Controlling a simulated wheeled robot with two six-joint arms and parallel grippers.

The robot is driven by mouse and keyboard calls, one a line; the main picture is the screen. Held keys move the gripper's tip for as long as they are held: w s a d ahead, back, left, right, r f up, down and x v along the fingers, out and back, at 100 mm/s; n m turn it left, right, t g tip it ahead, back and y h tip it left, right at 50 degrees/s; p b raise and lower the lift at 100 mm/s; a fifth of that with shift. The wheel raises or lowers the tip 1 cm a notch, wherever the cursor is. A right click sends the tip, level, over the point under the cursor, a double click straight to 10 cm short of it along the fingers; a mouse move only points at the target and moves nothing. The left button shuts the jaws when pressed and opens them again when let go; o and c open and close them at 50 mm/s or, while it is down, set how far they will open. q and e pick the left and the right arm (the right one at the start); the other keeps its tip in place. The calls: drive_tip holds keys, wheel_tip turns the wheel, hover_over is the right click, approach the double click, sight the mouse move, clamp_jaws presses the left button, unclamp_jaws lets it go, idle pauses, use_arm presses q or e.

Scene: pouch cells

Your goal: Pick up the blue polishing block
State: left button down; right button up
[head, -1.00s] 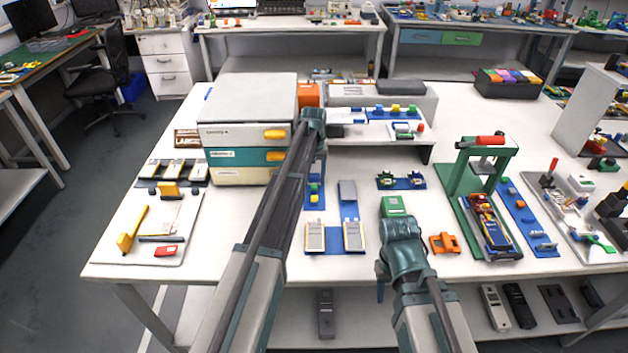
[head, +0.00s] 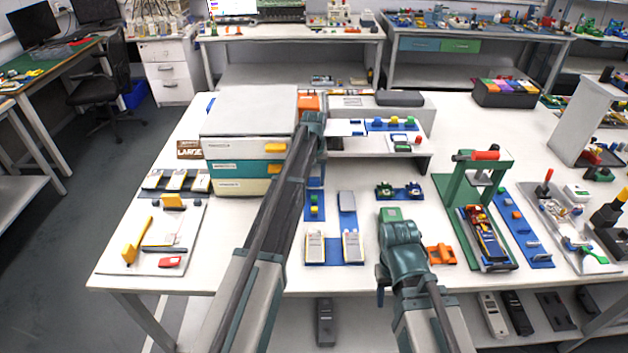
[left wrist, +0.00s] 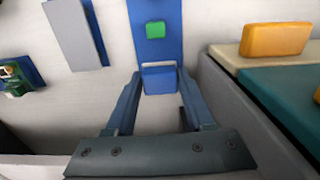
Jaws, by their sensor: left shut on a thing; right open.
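The blue polishing block (left wrist: 159,83) sits between the two fingers of my left gripper (left wrist: 160,73) in the left wrist view. The gripper is shut on it, above a blue strip (left wrist: 143,8) that carries a small green block (left wrist: 155,30). I cannot tell whether the polishing block touches the strip. In the head view my left gripper (head: 314,125) is beside the drawer cabinet, and my arm hides the block. My right gripper (head: 400,235) is over the table at the right of centre. It is open, with its fingers mostly hidden by its wrist.
The drawer cabinet (head: 228,160) stands close to my left arm, and its orange handle (left wrist: 275,40) shows in the left wrist view. A low shelf (head: 375,145) stands behind. A green press (head: 470,190) is at the right. Pale handheld devices (head: 352,245) lie near the front.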

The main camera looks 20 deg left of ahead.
use_arm(q)
drive_tip(key=shift+s+d+r+b, duration=0.25)
drive_tip(key=shift+s+d+b, duration=0.1)
drive_tip(key=shift+s+d, duration=0.5)
drive_tip(key=s+d, duration=0.6)
drive_tip(key=s+d+r+p, duration=0.1)
drive_tip(key=s+d, duration=0.2)
drive_tip(key=d, duration=0.1)
drive_tip(key=shift+s+r, duration=0.1)
drive_tip(key=shift+s, duration=0.05)
use_arm(e)
drive_tip(key=shift+r, duration=0.8)
